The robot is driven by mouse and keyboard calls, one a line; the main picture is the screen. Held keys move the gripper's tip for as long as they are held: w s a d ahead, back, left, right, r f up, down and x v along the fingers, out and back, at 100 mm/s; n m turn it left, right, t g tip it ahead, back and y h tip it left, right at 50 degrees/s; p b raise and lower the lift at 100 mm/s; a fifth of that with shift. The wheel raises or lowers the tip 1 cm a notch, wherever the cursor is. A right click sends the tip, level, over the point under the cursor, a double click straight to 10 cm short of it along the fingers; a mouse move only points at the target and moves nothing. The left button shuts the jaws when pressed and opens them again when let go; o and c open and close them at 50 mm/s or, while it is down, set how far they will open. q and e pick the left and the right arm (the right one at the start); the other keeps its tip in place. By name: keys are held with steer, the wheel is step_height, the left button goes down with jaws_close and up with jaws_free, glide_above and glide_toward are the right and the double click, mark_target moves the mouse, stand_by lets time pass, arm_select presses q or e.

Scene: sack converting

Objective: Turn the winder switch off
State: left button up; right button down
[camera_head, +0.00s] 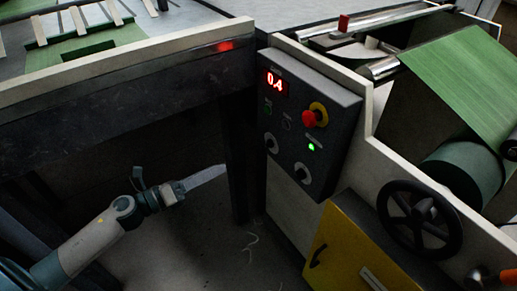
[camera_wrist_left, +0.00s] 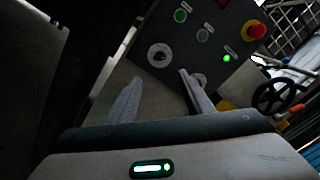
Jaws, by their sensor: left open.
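A grey control panel (camera_head: 308,120) on the machine side carries two round rotary switches. The upper-left switch (camera_head: 271,143) also shows in the left wrist view (camera_wrist_left: 159,55). The lower-right switch (camera_head: 302,173) is partly covered by a finger in the left wrist view. The labels are too small to read, so I cannot tell which is the winder switch. A green lamp (camera_head: 311,147) is lit near the lower-right switch. My left gripper (camera_head: 203,179) is open and empty, left of the panel and apart from it. My right gripper is out of view.
A red emergency stop (camera_head: 309,118) and a red display (camera_head: 274,82) reading 0.4 sit on the panel. A yellow box (camera_head: 345,245) and black handwheel (camera_head: 419,218) are below right. A dark table frame (camera_head: 120,100) stands above my left arm.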

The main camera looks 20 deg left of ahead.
mark_target(264, 147)
arm_select(q)
steer(key=p+x, duration=0.1)
steer(key=x, duration=1.3)
steer(key=shift+p, duration=0.35)
steer(key=shift+x, duration=0.9)
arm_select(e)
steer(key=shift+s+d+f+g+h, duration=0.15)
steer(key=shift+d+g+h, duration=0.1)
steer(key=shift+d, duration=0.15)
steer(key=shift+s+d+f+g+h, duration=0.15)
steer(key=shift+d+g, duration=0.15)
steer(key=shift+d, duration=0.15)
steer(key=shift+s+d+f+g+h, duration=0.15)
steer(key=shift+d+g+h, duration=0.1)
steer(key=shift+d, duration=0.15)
arm_select(q)
steer(key=shift+c, duration=0.6)
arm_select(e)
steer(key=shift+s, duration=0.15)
arm_select(q)
steer(key=c, duration=0.9)
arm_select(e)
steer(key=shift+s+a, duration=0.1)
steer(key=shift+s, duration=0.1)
